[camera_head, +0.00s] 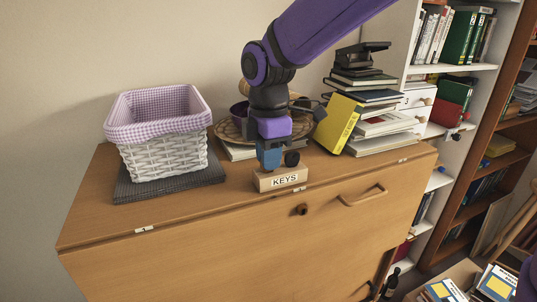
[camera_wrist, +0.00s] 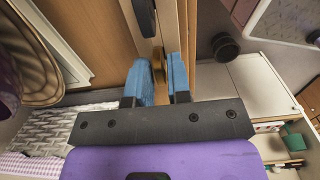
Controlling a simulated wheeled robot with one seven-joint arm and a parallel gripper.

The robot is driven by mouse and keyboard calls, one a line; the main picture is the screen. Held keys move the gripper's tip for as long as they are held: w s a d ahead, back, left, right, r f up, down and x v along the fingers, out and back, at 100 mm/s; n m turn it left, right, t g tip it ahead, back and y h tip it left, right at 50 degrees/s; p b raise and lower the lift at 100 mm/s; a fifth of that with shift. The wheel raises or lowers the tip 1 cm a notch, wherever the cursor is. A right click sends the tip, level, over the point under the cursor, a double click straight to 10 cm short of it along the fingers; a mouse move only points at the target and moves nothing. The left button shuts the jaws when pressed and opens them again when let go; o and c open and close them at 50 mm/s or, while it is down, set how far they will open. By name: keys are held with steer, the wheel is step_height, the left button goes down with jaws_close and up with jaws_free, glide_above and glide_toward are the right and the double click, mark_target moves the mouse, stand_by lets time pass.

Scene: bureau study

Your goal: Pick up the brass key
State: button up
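The pale wooden block labelled KEYS (camera_head: 280,181) stands near the front edge of the cabinet top. My gripper (camera_head: 268,162) points down at the block, its blue fingers just above and behind the label. In the wrist view my gripper (camera_wrist: 162,80) has its two blue fingers apart. A small brass-coloured piece, seemingly the brass key (camera_wrist: 158,66), shows in the gap between them. I cannot tell whether either finger touches it. The key is not distinguishable in the head view, where my gripper covers that spot.
A white wicker basket (camera_head: 165,155) with a checked lining stands on a dark slab (camera_head: 150,190) to the left. A round woven tray (camera_head: 228,130) is behind my gripper. A yellow book (camera_head: 340,124) leans on stacked books to the right. The cabinet top (camera_head: 100,205) is bare at front left.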

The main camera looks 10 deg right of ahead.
jaws_close()
steer(key=shift+r, duration=3)
